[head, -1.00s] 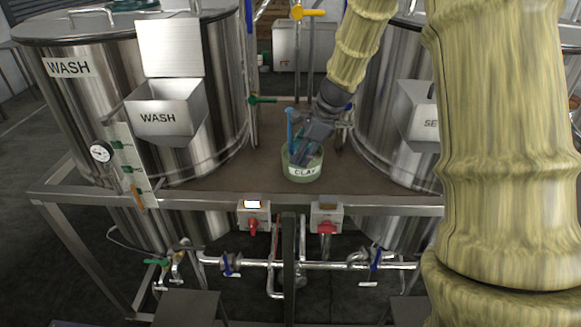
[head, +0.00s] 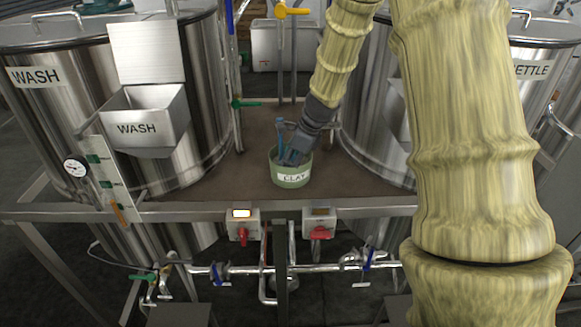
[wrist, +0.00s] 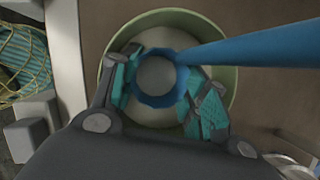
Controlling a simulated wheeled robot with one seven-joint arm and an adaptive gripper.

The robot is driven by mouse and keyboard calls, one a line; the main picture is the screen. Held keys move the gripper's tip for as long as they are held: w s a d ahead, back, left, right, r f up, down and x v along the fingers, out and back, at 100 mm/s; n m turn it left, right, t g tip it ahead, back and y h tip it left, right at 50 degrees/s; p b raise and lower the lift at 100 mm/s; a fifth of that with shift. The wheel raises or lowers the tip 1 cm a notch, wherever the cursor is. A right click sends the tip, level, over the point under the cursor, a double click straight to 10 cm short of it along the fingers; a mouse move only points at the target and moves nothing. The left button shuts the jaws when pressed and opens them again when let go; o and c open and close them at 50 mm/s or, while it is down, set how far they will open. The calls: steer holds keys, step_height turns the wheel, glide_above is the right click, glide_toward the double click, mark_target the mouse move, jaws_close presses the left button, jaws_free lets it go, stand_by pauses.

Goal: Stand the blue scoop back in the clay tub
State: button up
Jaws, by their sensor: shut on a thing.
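The clay tub (head: 291,181) is a round green tub labelled CLAY on the brown deck between two steel tanks. It also shows in the wrist view (wrist: 232,85), around my fingers. The blue scoop (head: 280,128) rises roughly upright above the tub's rim at the back left. In the wrist view its blue handle (wrist: 255,48) runs to the right edge from a blue ring between my fingers. My gripper (head: 294,155) reaches down into the tub's mouth and is shut on the scoop; its teal finger pads flank the ring. The scoop's lower end is hidden, so contact with the tub floor cannot be told.
The WASH tank (head: 60,130) with its metal bin (head: 150,115) stands left, and the kettle (head: 373,120) right. A green-handled valve (head: 245,103) is behind the tub. Switch boxes (head: 243,224) sit under the deck's front rail. Some bare deck lies left of the tub.

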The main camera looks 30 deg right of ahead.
step_height(320, 180, down, 4)
steer(key=shift+d+r, duration=0.15)
steer(key=shift+r, duration=0.2)
steer(key=shift+s, duration=0.1)
steer(key=shift+s+f, duration=0.1)
steer(key=shift+f, duration=0.25)
